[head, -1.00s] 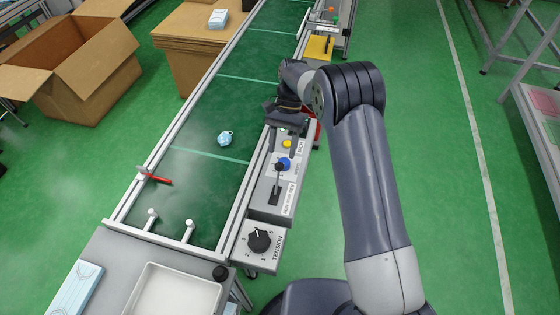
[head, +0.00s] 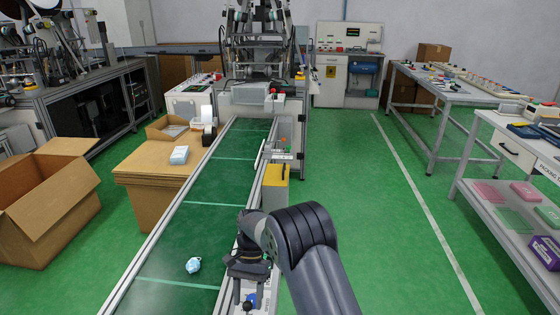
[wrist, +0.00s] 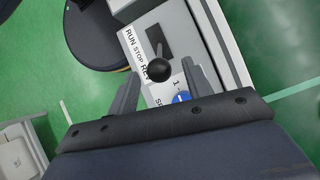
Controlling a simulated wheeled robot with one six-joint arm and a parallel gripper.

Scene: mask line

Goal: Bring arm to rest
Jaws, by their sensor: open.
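My gripper (head: 245,291) is over the control panel on the right side of the conveyor, pointing down. It is open, with nothing held between its fingers. In the wrist view my gripper (wrist: 163,92) has a black-knobbed lever (wrist: 159,69) on the panel showing between its fingertips; I cannot tell whether they touch it. Panel lettering reads RUN, STOP and REV.
A crumpled light-blue mask (head: 193,265) lies on the green conveyor belt (head: 200,205). A yellow box (head: 274,188) stands farther along the conveyor's right side. Cardboard boxes (head: 45,190) are on the left. The green floor (head: 360,190) to the right is clear up to the tables.

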